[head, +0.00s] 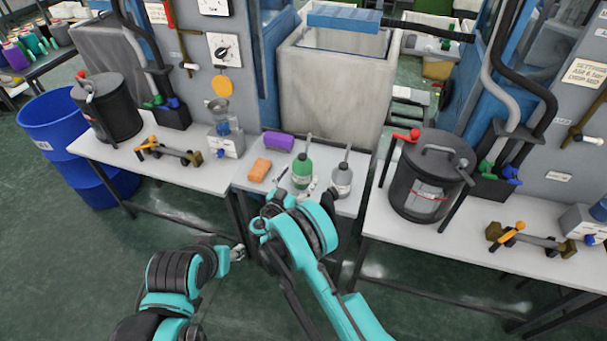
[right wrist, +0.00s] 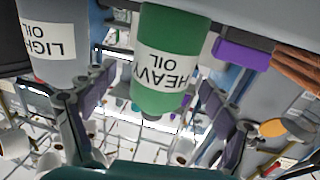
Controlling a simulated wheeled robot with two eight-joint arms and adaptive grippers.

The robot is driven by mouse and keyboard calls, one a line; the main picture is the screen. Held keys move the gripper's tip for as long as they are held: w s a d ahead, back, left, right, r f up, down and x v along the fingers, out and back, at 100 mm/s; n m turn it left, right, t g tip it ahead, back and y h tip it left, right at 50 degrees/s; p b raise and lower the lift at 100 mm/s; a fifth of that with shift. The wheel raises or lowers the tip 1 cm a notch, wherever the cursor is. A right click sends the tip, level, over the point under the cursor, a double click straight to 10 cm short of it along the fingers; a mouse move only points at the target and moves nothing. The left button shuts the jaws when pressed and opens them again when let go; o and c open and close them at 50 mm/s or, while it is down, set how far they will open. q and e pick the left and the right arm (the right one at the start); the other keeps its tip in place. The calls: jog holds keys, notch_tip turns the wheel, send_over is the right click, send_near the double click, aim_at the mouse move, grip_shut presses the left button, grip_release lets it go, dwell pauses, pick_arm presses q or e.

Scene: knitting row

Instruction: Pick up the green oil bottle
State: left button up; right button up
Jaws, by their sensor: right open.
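The green oil bottle (head: 302,172) stands upright on the middle table, its dark spout pointing up. In the right wrist view, which is upside down, the green bottle (right wrist: 168,65) reads HEAVY OIL. My right gripper (head: 290,191) is at the table's front edge, just in front of the bottle. In the wrist view its two pads are spread wide, with the bottle in line with the gap between them. I cannot tell whether the pads reach around it. My left gripper (head: 237,253) hangs low left of the right arm; its jaws are too small to read.
A grey LIGHT OIL bottle (head: 342,179) stands close to the right of the green one. An orange sponge (head: 260,170) and a purple block (head: 279,141) lie left and behind. Black pots (head: 107,108) (head: 430,177) stand on the side tables. A large grey bin (head: 335,85) is behind.

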aim_at(303, 157)
jog(key=x, duration=0.1)
jog(key=b+x, duration=0.1)
jog(key=shift+w+d+f, duration=0.15)
jog(key=shift+w+f, duration=0.15)
jog(key=shift+w, duration=0.05)
jog(key=shift+w+d+r, duration=0.15)
jog(key=shift+w, duration=0.2)
jog(key=c, duration=1.5)
jog(key=shift+r, duration=0.1)
jog(key=shift+c, duration=0.2)
notch_tip(303, 157, up, 9)
jog(key=p, duration=0.4)
jog(key=shift+r, duration=0.45)
